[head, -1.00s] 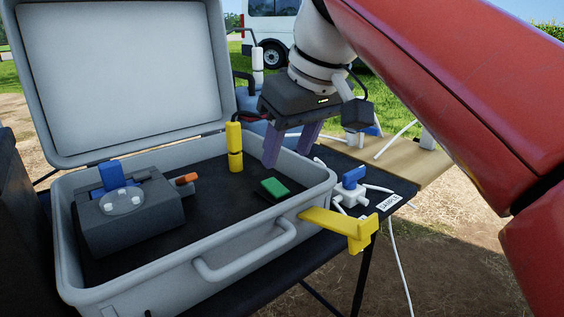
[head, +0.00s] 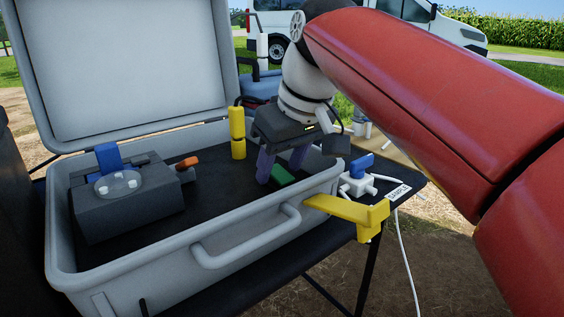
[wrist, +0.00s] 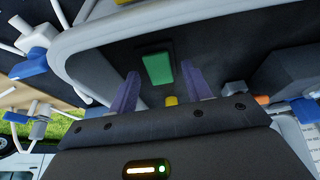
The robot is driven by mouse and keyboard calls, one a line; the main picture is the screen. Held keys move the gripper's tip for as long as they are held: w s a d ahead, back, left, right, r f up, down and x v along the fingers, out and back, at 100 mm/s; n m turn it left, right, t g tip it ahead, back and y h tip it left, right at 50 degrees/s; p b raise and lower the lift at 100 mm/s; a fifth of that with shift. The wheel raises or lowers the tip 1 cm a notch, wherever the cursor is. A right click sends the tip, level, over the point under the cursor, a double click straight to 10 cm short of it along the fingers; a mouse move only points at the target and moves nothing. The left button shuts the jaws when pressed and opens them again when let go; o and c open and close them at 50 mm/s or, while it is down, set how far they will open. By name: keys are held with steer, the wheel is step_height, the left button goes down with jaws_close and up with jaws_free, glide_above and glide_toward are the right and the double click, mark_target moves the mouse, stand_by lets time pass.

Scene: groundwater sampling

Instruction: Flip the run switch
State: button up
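A green rectangular block (head: 283,175), which may be the run switch, sits on the dark floor of the open grey case (head: 180,262), near its right end. It also shows in the wrist view (wrist: 157,68), framed between my fingertips. My gripper (head: 279,172) has two purple fingers. They are spread apart with nothing between them, pointing down inside the case close to the green block; I cannot tell whether they touch it. An orange lever-like piece (head: 188,162) sticks out from the dark grey box (head: 130,207) at the left of the case.
A yellow cylinder (head: 237,133) stands just left of my gripper. A yellow bracket (head: 350,210) juts over the case's front right wall. A blue-handled white valve (head: 357,178) stands outside to the right. The case lid (head: 120,65) is raised behind.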

steer(key=c, duration=0.9)
steer(key=shift+w+a+r+g+p, duration=0.1)
steer(key=shift+r+g+p, duration=0.25)
steer(key=shift+p, duration=0.75)
steer(key=shift+c, duration=0.4)
steer(key=g+h+p, duration=0.1)
steer(key=p, duration=0.2)
steer(key=shift+w+r, duration=0.15)
steer(key=p, duration=0.2)
steer(key=g+h+p, duration=0.1)
steer(key=p, duration=0.1)
steer(key=shift+w+a+g, duration=0.2)
steer(key=shift+g, duration=0.05)
steer(key=shift+f+p, duration=0.25)
steer(key=shift+p, duration=0.55)
steer(key=shift+f+g+h, duration=0.15)
steer(key=shift+g+h, duration=0.15)
steer(key=o, duration=1)
